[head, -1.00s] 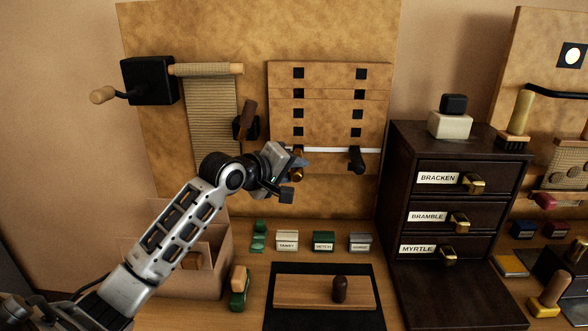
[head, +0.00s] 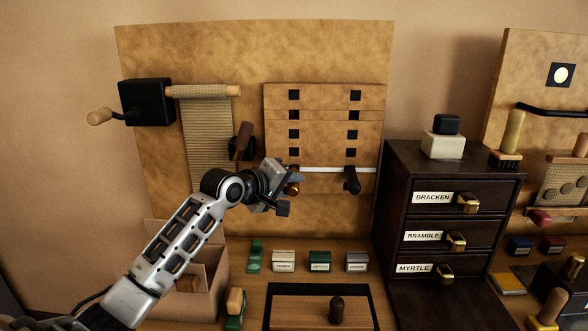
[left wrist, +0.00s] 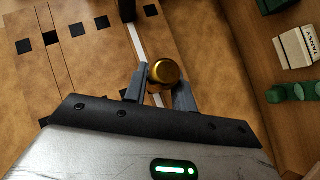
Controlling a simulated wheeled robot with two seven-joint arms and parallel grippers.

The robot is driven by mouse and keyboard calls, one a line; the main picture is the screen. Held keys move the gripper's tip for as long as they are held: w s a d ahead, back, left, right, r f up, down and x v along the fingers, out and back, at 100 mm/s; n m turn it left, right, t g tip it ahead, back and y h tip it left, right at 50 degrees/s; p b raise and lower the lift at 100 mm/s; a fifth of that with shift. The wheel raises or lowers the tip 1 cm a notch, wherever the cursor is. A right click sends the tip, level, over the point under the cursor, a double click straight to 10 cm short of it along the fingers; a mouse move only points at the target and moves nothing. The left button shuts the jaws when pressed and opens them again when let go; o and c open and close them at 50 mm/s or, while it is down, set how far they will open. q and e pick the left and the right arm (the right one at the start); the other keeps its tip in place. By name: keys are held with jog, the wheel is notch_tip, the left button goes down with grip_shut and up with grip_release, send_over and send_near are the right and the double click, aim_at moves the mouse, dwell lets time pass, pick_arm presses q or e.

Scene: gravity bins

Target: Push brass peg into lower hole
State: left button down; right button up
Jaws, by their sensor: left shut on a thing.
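The brass peg (left wrist: 166,71) shows as a round gold end in the left wrist view, between the two grey fingers of my left gripper (left wrist: 162,88). The gripper is shut on it. In the head view my left gripper (head: 290,185) is at the lower left of the wooden panel (head: 325,125), and the brass peg (head: 293,189) is mostly hidden behind it. The panel has two columns of square black holes and a white strip (head: 325,169) below them. The hole around the peg and the peg's depth in it are hidden. My right gripper is not in view.
A dark peg (head: 351,180) sticks out at the strip's right end. A dark brown handle (head: 243,142) stands out left of the panel. A dark drawer cabinet (head: 455,170) stands to the right. Small labelled blocks (head: 320,262) and a tray line the table below.

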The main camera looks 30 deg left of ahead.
pick_arm(q)
jog(key=shift+w+a, duration=0.35)
jog(key=shift+w, duration=0.3)
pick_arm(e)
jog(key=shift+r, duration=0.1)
pick_arm(q)
jog(key=shift+w+a+r, duration=0.1)
jog(key=shift+w+a, duration=0.2)
jog(key=shift+w, duration=0.05)
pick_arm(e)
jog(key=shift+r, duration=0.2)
pick_arm(q)
jog(key=c, duration=1.1)
grip_release()
jog(key=shift+w, duration=0.1)
jog(key=shift+o, duration=0.2)
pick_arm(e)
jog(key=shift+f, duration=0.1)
pick_arm(q)
jog(key=b+v, duration=0.1)
jog(key=v, duration=1.5)
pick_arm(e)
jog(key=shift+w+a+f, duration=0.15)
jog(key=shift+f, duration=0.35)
